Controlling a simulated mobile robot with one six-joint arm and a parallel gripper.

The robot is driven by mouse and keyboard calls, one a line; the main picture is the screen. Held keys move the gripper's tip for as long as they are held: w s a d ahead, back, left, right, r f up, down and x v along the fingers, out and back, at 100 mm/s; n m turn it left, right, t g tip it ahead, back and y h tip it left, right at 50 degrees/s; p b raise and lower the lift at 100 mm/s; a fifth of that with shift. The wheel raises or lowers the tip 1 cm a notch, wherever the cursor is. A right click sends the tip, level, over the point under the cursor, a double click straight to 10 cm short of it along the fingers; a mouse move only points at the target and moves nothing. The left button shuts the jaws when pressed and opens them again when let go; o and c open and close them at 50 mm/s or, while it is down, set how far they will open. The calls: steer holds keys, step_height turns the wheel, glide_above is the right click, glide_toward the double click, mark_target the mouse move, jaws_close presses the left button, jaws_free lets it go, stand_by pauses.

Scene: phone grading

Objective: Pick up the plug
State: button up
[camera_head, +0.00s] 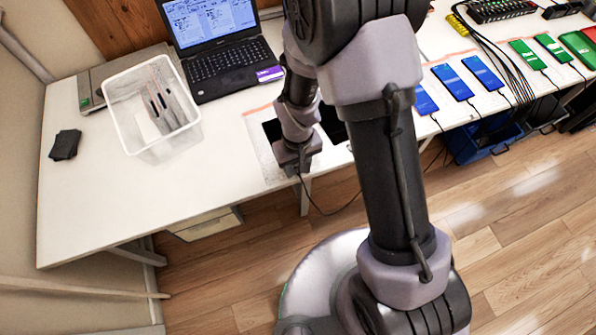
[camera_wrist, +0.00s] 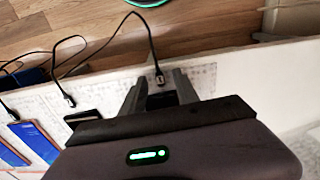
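A small dark plug (camera_wrist: 160,79) on a thin black cable shows in the wrist view, between the tips of my gripper (camera_wrist: 160,88). The fingers stand apart, with gaps beside the plug; I see no grip on it. A black phone lies partly hidden between and behind the fingers. A second plug (camera_wrist: 69,101) lies to the left, close to another dark phone (camera_wrist: 85,115). In the head view my gripper (camera_head: 296,168) is low at the table's front edge, and a cable (camera_head: 313,205) hangs below it. The plug itself is hidden there.
The white table (camera_head: 90,215) carries a clear bin (camera_head: 165,148) with phones, a laptop (camera_head: 225,60) and a black item (camera_head: 65,145) at left. Several blue-screen phones (camera_head: 447,80) with cables lie to the right. A blue crate (camera_head: 470,148) stands below. The table's front left is clear.

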steer(key=shift+f+b, duration=0.25)
steer(key=shift+b, duration=0.05)
jaws_close()
stand_by(0.3)
